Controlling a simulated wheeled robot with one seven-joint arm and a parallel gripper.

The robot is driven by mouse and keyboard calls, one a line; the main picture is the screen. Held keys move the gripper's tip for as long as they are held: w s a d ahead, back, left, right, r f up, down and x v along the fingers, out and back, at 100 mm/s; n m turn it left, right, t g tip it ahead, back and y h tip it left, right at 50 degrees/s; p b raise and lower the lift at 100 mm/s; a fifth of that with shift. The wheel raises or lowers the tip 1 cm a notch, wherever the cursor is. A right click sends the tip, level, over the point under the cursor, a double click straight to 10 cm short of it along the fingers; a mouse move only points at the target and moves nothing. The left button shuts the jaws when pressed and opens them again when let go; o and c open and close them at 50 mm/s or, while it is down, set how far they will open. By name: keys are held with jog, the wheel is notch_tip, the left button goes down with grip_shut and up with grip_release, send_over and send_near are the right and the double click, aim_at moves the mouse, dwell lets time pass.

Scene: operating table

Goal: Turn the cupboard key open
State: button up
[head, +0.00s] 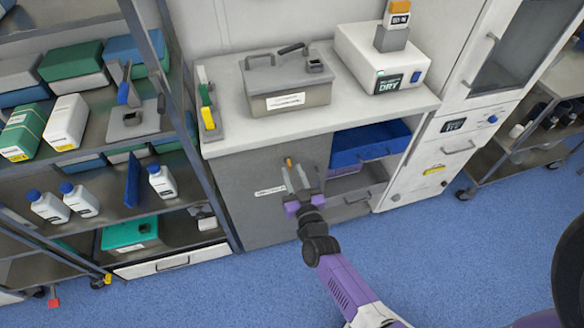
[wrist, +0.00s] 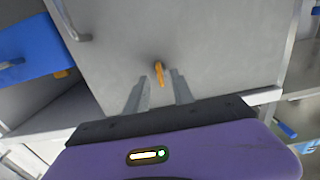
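The cupboard door (head: 245,205) is a grey panel below the counter and looks closed. It fills much of the wrist view (wrist: 215,35). The small orange key (head: 289,162) sticks out of the door near its upper right part; it also shows in the wrist view (wrist: 158,69). My gripper (head: 293,171) is in front of the door at the key. In the wrist view my gripper (wrist: 160,76) is open, with one finger on each side of the key and a visible gap to both. Whether the tips touch the door is unclear.
A blue bin (head: 365,144) sits in the open bay right of the door. A grey lidded box (head: 285,82) and a white device (head: 385,58) stand on the counter (head: 235,138). A shelf rack (head: 110,165) stands at left. The blue floor (head: 260,290) in front is clear.

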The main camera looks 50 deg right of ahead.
jog(key=shift+x, duration=1)
grip_shut()
